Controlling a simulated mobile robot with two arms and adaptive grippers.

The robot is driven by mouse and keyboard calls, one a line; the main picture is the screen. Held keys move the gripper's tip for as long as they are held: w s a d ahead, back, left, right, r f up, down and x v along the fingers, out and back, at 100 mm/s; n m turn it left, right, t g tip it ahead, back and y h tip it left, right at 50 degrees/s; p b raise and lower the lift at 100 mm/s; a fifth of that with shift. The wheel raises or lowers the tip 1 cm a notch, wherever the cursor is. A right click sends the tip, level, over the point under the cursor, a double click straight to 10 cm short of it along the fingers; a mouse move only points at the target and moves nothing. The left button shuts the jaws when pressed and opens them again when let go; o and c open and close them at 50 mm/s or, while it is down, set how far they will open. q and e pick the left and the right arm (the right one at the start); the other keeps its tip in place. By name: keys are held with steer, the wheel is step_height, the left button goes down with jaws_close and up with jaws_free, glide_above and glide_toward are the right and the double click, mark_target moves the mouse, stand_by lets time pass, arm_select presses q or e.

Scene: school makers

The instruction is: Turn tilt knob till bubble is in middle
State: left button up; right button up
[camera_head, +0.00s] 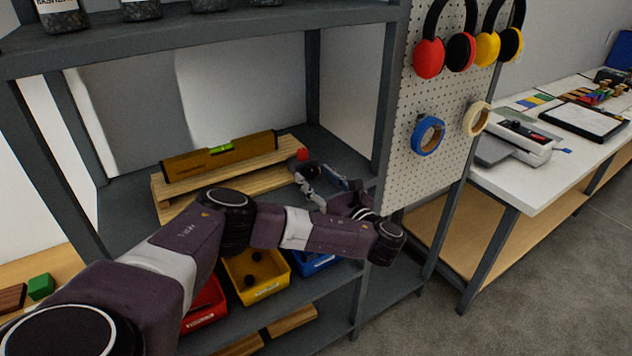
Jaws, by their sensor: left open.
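A wooden spirit level (190,162) with a bright green vial (221,147) lies along a light wooden board (283,151) on the middle shelf. The bubble is too small to make out. A red knob (302,154) sits at the right end of the board. My left arm reaches in from the left and bends back toward the shelf. My left gripper (312,178) is open just below and right of the red knob, with its fingers close to it. I cannot tell whether they touch it. My right gripper is not in view.
Shelf uprights (383,110) stand right of my gripper, and an upper shelf (200,32) hangs above. Red, yellow (262,283) and blue bins sit below my arm. A pegboard (400,165) holds ear muffs and tape rolls. A white table (560,165) stands at right.

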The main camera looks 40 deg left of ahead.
arm_select(q)
steer(key=c, duration=1.2)
steer(key=shift+o, duration=0.2)
steer(key=shift+n+p, duration=0.7)
steer(key=shift+n, duration=0.4)
steer(key=n, duration=0.3)
steer(key=shift+n+p, duration=0.3)
steer(key=o, duration=1.2)
steer(key=shift+c, duration=0.2)
steer(key=shift+d, duration=0.1)
steer(key=v, duration=1.1)
steer(key=shift+s+d, duration=0.15)
steer(key=shift+d, duration=0.2)
